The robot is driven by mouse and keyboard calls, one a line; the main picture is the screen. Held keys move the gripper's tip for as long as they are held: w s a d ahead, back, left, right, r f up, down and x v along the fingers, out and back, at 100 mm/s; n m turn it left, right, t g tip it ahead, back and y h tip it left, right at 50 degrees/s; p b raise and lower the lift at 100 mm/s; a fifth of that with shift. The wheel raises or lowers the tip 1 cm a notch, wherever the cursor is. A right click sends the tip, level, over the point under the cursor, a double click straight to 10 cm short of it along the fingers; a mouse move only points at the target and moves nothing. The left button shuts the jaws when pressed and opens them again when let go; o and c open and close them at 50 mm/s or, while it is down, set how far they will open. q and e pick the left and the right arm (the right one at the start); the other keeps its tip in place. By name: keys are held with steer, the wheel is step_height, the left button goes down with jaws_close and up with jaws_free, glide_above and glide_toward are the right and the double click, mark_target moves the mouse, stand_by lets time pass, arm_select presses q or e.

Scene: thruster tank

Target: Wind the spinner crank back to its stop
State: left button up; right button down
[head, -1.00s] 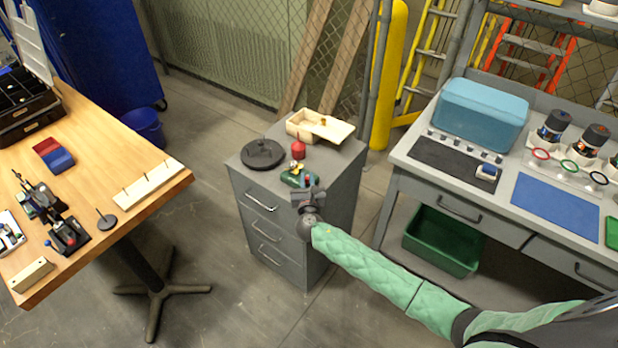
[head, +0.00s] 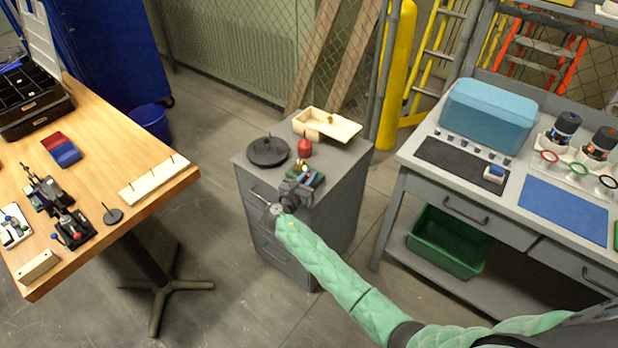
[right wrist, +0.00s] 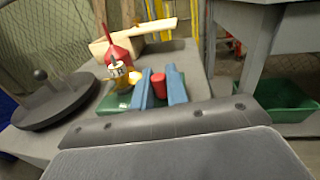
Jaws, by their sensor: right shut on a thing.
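The spinner, a small device with a green base (right wrist: 115,102) and a brass and white top (right wrist: 122,76), sits on the grey drawer cabinet (head: 257,189). In the head view the spinner (head: 305,168) is partly covered by my right gripper (head: 311,181), which reaches in over the cabinet's front. In the right wrist view my right gripper's blue fingers (right wrist: 159,88) are shut on a red knob (right wrist: 159,84), apparently the crank's handle. The crank arm below the knob and its stop are hidden. My left gripper is out of view.
A black round plate with a knob (head: 267,152), a red bottle (head: 305,146) and an open wooden box (head: 313,118) share the cabinet top close behind and beside the spinner. A wooden table (head: 104,170) stands left, a grey workbench (head: 398,160) right.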

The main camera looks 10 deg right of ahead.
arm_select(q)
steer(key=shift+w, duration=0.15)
arm_select(e)
steer(key=shift+r, duration=0.1)
steer(key=c, duration=1.6)
jaws_free()
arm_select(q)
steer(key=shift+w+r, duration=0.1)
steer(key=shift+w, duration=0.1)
arm_select(e)
steer(key=shift+o, duration=0.6)
